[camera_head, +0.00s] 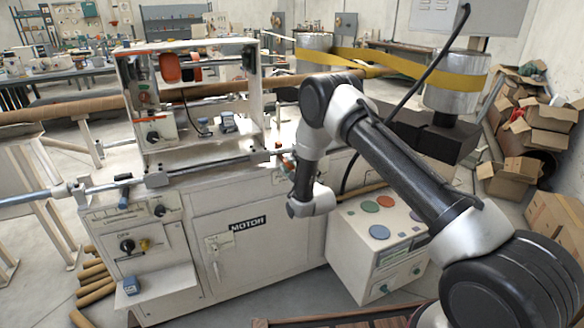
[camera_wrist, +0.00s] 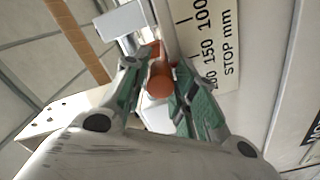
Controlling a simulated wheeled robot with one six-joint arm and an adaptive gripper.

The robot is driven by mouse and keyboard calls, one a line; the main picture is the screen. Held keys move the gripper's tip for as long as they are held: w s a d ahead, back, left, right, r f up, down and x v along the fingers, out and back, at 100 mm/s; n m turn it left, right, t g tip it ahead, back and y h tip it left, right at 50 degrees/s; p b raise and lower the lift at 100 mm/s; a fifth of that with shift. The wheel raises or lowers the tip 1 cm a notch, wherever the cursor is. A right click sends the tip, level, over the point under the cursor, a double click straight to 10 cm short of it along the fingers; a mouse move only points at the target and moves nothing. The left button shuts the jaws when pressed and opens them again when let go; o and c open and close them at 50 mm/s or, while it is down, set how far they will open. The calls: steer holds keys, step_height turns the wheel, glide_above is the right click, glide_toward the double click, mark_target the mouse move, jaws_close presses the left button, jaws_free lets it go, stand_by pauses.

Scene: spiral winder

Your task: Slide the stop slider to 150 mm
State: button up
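The stop slider shows in the wrist view as an orange-red round knob (camera_wrist: 160,82) on a pale rail. My gripper (camera_wrist: 161,80) has one green-padded finger on each side of the knob, and both fingertips appear to touch it. Beside the rail is a pale scale plate (camera_wrist: 240,30) marked "STOP mm", with 100 and 150 readable and a further number partly cut off by my right finger. The knob stands below the 150 mark in the picture, but no pointer is visible. In the head view my wrist largely hides the gripper and slider.
In the head view, the white winding machine (camera_head: 248,262) marked MOTOR stands before me. A control box (camera_head: 358,258) with coloured round buttons stands to its right. A black cable (camera_head: 405,92) hangs behind my arm. Cardboard boxes (camera_head: 535,135) lie at the right.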

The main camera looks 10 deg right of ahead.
steer(key=shift+o, duration=0.8)
steer(key=v, duration=1.2)
